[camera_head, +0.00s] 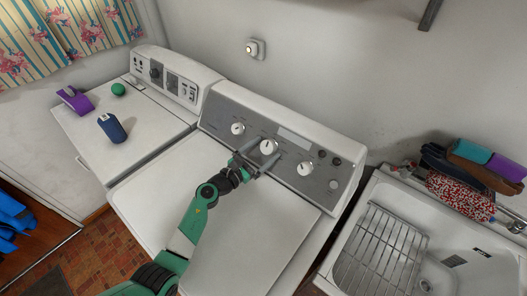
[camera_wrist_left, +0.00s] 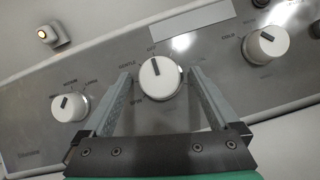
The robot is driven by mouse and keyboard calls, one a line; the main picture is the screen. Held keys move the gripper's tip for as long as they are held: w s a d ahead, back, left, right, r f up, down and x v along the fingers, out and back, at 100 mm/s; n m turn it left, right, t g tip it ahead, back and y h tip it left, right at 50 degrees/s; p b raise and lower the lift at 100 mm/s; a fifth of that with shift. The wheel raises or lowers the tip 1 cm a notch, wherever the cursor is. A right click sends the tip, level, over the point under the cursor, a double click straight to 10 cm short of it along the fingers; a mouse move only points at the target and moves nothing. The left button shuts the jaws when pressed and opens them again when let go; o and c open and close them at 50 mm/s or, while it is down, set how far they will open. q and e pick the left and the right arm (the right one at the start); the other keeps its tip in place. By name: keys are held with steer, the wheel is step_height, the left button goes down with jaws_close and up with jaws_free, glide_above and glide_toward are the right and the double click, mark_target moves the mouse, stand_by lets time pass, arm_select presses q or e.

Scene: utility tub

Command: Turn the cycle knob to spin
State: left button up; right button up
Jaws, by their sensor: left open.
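The washer's grey control panel (camera_head: 213,115) has three white knobs. My left gripper (camera_head: 257,161) is open, with one finger on each side of this knob in the wrist view (camera_wrist_left: 161,88). I cannot tell whether the fingers touch it. My right gripper is not in view.
The left knob (camera_wrist_left: 69,107) and right knob (camera_wrist_left: 265,47) flank the middle one. A sink (camera_head: 370,190) with a wire rack is at right. The washer lid is clear.

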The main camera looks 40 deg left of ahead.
arm_select(q)
steer(key=c, duration=1.4)
